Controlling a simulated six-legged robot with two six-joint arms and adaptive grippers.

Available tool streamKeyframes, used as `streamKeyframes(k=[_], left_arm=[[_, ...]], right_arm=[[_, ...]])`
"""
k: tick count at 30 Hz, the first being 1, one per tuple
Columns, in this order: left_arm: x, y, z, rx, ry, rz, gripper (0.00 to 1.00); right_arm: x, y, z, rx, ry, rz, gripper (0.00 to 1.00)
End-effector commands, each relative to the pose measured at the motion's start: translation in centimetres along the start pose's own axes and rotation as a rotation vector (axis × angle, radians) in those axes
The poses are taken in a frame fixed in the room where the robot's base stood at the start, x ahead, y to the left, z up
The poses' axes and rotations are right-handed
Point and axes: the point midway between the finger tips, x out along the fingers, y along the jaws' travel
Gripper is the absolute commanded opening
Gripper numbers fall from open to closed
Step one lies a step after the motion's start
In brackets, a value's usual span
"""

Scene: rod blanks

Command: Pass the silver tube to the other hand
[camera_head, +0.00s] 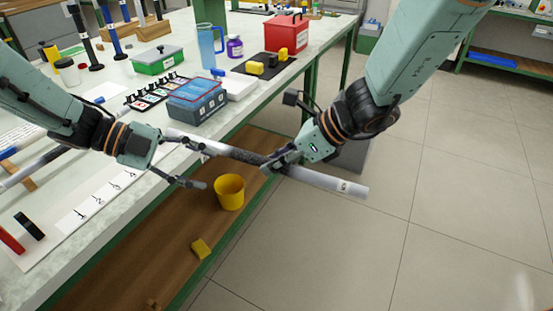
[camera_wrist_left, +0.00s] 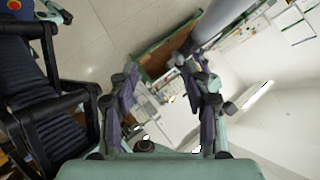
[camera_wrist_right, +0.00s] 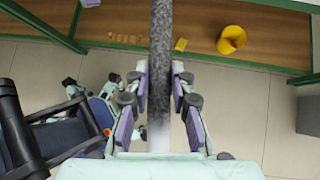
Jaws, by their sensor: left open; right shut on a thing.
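The silver tube (camera_head: 330,181) has a dark speckled stretch and a small mark near its right end. My right gripper (camera_head: 280,160) is shut on its middle, holding it in the air beyond the table edge. In the right wrist view the tube (camera_wrist_right: 160,45) runs upright between the fingers. My left gripper (camera_head: 208,168) is open near the tube's left end; the upper finger overlaps the tube in the head view, and I cannot tell whether they touch. The left wrist view shows open, empty fingers (camera_wrist_left: 166,105) and a grey cylinder (camera_wrist_left: 215,22), apparently the tube, beyond the right finger.
The table (camera_head: 112,240) carries a numbered white strip (camera_head: 98,200), a blue box (camera_head: 197,103), a green box (camera_head: 158,60) and a red case (camera_head: 287,34). A yellow cup (camera_head: 229,193) and a yellow block (camera_head: 201,248) are on the wooden lower shelf. Open floor lies right.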

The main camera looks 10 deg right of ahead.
Motion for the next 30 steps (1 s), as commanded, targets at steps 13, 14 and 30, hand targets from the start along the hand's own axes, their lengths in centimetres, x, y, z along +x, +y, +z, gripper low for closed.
streamKeyframes(k=[13, 14, 30], left_arm=[[8.6, 14.4, 3.3, -0.902, -0.099, -0.343, 0.49], [8.8, 15.6, 3.6, -0.967, -0.127, -0.362, 0.49], [5.3, 38.8, 1.0, -1.941, -0.837, -0.548, 0.49]], right_arm=[[0.0, 0.0, 0.0, 0.0, 0.0, 0.0, 0.0], [0.0, 0.0, 0.0, 0.0, 0.0, 0.0, 0.0], [0.0, 0.0, 0.0, 0.0, 0.0, 0.0, 0.0]])
